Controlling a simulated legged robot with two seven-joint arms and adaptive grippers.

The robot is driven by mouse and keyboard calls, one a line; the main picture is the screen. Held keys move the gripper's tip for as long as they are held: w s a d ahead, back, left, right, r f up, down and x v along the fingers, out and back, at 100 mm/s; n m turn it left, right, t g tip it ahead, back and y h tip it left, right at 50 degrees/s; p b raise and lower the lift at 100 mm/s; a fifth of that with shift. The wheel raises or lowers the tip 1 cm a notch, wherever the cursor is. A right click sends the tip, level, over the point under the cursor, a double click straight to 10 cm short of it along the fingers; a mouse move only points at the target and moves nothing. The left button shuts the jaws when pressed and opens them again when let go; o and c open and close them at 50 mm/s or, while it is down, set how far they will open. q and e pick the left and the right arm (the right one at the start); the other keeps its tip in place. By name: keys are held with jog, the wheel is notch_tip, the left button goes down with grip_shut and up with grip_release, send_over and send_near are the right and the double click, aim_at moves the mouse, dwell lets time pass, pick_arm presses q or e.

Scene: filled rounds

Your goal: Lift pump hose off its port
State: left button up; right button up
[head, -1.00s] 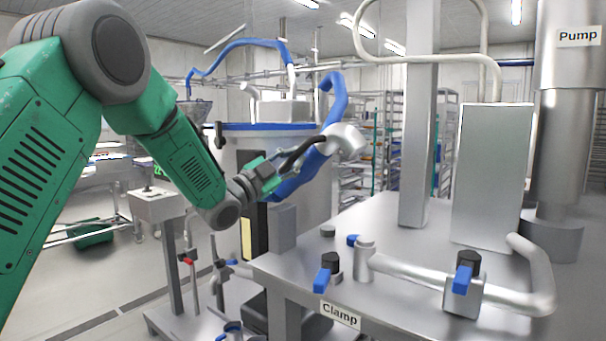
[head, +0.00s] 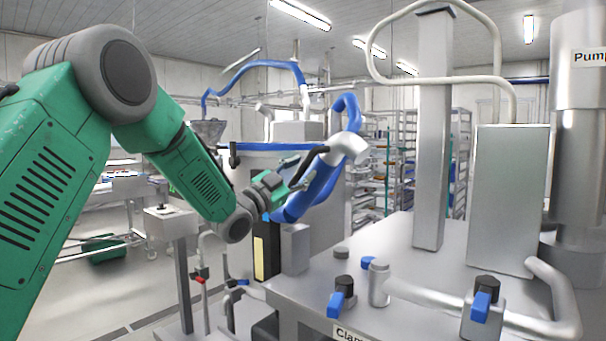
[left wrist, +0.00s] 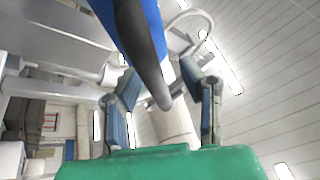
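The pump hose (head: 349,112) is blue, with a pale metal elbow end (head: 349,148) and a dark curved handle (head: 309,162). Its end hangs in the air, apart from the upright steel port (head: 379,288) on the table. My left gripper (head: 292,180) is at the lower end of the handle. In the left wrist view the handle (left wrist: 149,58) runs between the fingers of my left gripper (left wrist: 160,85), and the hose moves with them; the exact contact is hard to see. A blue clamp lever (head: 368,262) sits beside the port. My right gripper is not in view.
The steel table (head: 408,257) carries a square post (head: 433,130), a box (head: 507,200) and valves with blue levers (head: 340,298), (head: 480,306). The Pump column (head: 578,150) stands at right. A dark control panel stands behind my gripper. Open air surrounds the hose end.

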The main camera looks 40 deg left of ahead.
pick_arm(q)
jog(key=shift+s+a+f, duration=0.1)
jog(key=shift+f, duration=0.15)
jog(key=shift+s+f, duration=0.15)
jog(key=shift+s, duration=0.15)
jog(key=v, duration=1.1)
jog(key=shift+a, duration=0.25)
